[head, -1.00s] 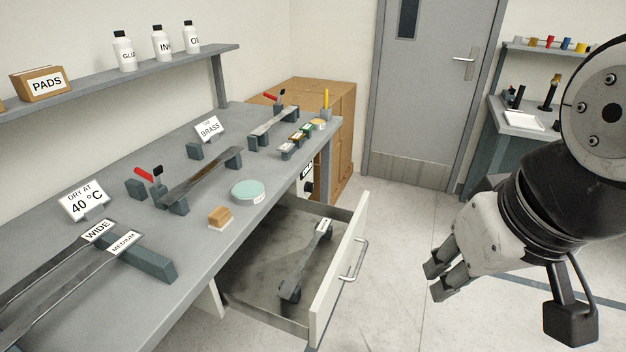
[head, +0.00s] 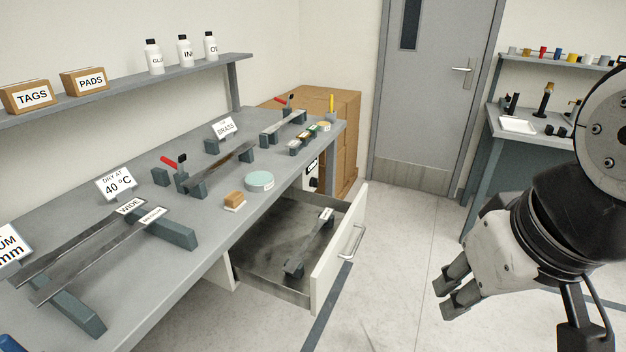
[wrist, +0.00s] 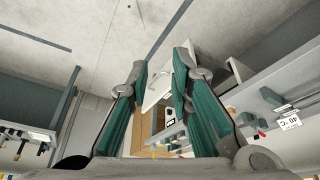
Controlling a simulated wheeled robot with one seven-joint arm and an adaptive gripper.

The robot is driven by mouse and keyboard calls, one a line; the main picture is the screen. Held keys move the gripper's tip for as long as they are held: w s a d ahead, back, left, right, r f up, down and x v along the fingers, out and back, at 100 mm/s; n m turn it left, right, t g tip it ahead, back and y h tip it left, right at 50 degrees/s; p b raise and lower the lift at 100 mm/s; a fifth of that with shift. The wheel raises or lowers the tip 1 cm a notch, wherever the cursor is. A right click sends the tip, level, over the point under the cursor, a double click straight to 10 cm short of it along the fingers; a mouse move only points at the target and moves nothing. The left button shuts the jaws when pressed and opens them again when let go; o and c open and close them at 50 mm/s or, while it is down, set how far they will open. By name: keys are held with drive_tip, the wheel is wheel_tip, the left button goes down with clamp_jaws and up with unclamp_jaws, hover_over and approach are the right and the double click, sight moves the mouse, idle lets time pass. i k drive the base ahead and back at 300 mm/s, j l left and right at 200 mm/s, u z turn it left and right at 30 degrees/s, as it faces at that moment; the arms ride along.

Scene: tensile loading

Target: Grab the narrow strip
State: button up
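A thin dark strip (head: 311,242) with a small white label at its far end lies across two dark supports inside the open drawer (head: 259,274). I cannot read its label. Two other strips lie on the bench, one labelled WIDE (head: 88,232) and a second (head: 105,252) beside it with a blurred label. My gripper (head: 445,297) hangs to the right of the drawer, well apart from it. The wrist view shows its two fingers (wrist: 161,68) spread, with nothing between them.
The drawer's white front and handle (head: 352,241) stick out over the floor. The floor between drawer and door (head: 430,90) is clear.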

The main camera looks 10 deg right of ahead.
sight(293, 263)
drive_tip(key=i+j+z, duration=0.1)
drive_tip(key=j, duration=0.25)
drive_tip(key=i+j+z, duration=0.1)
drive_tip(key=i+j, duration=0.25)
drive_tip(key=i+j+z, duration=0.1)
drive_tip(key=j, duration=0.35)
drive_tip(key=i+j+z, duration=0.1)
drive_tip(key=i+j, duration=0.15)
drive_tip(key=j, duration=0.15)
